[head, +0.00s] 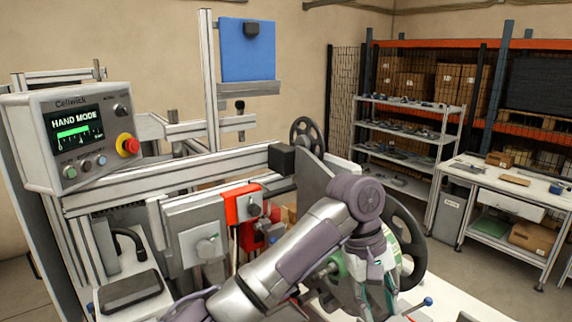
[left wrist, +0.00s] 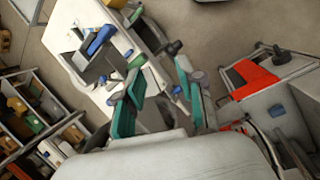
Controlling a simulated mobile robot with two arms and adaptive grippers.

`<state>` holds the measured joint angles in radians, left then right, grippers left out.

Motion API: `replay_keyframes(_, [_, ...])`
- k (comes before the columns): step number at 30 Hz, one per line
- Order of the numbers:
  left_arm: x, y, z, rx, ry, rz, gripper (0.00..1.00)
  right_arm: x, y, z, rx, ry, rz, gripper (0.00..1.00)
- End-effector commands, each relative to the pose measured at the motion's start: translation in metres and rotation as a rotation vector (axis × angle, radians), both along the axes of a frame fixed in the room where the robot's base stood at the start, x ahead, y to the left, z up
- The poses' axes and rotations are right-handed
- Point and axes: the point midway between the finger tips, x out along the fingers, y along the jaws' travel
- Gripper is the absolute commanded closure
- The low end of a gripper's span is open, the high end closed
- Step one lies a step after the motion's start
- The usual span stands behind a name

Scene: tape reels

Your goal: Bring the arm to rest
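My left arm (head: 290,250) reaches in from the bottom left of the head view and bends down at a purple-grey wrist joint. My left gripper (head: 376,290) hangs below that joint, in front of a reel with a black rim (head: 408,245) and a green-and-pale middle. In the left wrist view, the gripper (left wrist: 160,75) shows two teal-padded fingers spread apart. I see nothing held between them. The arm hides part of the reel and the machine behind it. My right gripper is in neither view.
A control box (head: 75,135) reading "HAND MODE" stands at the left on a metal frame. A red block (head: 241,204) sits on the machine near my arm. A smaller black reel (head: 307,135) is behind. Shelving (head: 405,140) and a workbench (head: 515,185) stand at the right, with open floor before them.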

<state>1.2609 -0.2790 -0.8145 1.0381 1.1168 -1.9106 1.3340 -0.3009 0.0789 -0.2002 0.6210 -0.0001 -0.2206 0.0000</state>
Motion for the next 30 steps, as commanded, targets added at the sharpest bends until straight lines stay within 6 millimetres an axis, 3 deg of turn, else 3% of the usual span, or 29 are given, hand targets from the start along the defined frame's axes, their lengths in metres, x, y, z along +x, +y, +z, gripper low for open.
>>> replay_keyframes(1, [-0.004,0.004,-0.024,-0.049,0.002,-0.035,0.62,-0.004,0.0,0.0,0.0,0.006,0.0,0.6])
replay_keyframes(8, [-0.023,0.039,-0.119,-0.26,-0.12,-0.141,0.62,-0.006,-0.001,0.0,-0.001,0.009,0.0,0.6])
replay_keyframes(14, [-0.055,0.106,-0.195,-0.302,-0.281,-0.14,0.62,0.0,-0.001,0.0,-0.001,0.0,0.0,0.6])
replay_keyframes(18, [-0.092,0.171,-0.239,-0.225,-0.393,-0.137,0.62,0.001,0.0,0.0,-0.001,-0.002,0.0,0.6])
replay_keyframes(24, [-0.145,0.252,-0.266,-0.057,-0.488,-0.176,0.62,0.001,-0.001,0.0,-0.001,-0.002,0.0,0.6])
replay_keyframes(30, [-0.184,0.304,-0.27,0.08,-0.522,-0.231,0.62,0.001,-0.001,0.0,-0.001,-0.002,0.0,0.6])
